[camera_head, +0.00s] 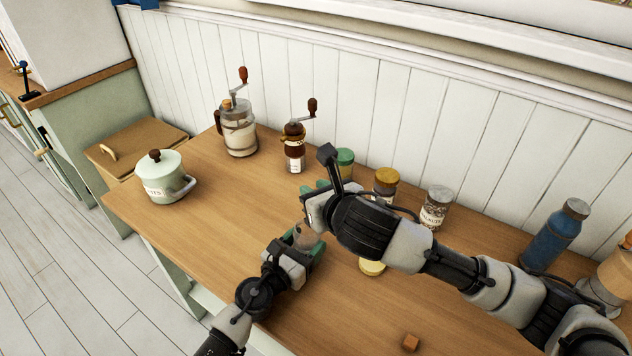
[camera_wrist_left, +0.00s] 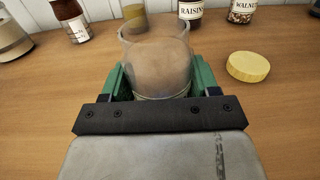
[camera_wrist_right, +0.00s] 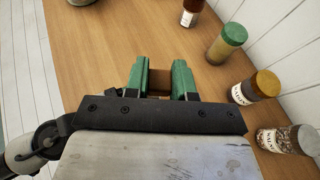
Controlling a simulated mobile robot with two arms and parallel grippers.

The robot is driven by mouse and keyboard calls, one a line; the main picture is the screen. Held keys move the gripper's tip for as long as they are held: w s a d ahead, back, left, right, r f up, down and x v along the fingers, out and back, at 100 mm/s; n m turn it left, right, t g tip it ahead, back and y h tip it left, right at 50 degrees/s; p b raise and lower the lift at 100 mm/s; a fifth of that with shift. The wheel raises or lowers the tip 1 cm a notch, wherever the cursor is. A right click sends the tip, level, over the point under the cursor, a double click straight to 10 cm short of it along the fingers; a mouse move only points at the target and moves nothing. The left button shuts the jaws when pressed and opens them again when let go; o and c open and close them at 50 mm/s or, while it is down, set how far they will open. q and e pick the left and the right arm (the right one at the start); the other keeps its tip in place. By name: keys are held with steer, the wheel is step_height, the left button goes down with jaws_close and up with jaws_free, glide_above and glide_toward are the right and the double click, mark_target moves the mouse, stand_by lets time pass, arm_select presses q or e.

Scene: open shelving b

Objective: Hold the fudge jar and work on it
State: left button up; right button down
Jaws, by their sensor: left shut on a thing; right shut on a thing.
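The fudge jar (camera_wrist_left: 157,62) is clear glass with tan-brown contents and has no lid on. My left gripper (camera_wrist_left: 162,82) is shut around its sides and holds it upright; in the head view the jar (camera_head: 306,236) is partly hidden by my grippers. My right gripper (camera_wrist_right: 159,80) is shut on a small brown cube (camera_wrist_right: 159,83), seen between its green fingers. In the head view my right gripper (camera_head: 318,194) is just behind the jar. A yellow lid (camera_wrist_left: 248,66) lies on the table right of the jar. Another brown cube (camera_head: 411,342) lies near the front.
Behind my grippers stand a green-lidded jar (camera_head: 345,160), a yellow-lidded raisins jar (camera_head: 386,178) and a walnuts jar (camera_head: 436,206). A blue bottle (camera_head: 555,236) is at right. Grinders (camera_head: 239,130) and a pale green pot (camera_head: 163,176) stand left. The table's left middle is clear.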

steer(key=shift+f, duration=1.35)
steer(key=c, duration=0.9)
jaws_free()
steer(key=shift+o, duration=0.2)
steer(key=v, duration=1.2)
steer(key=shift+f, duration=0.1)
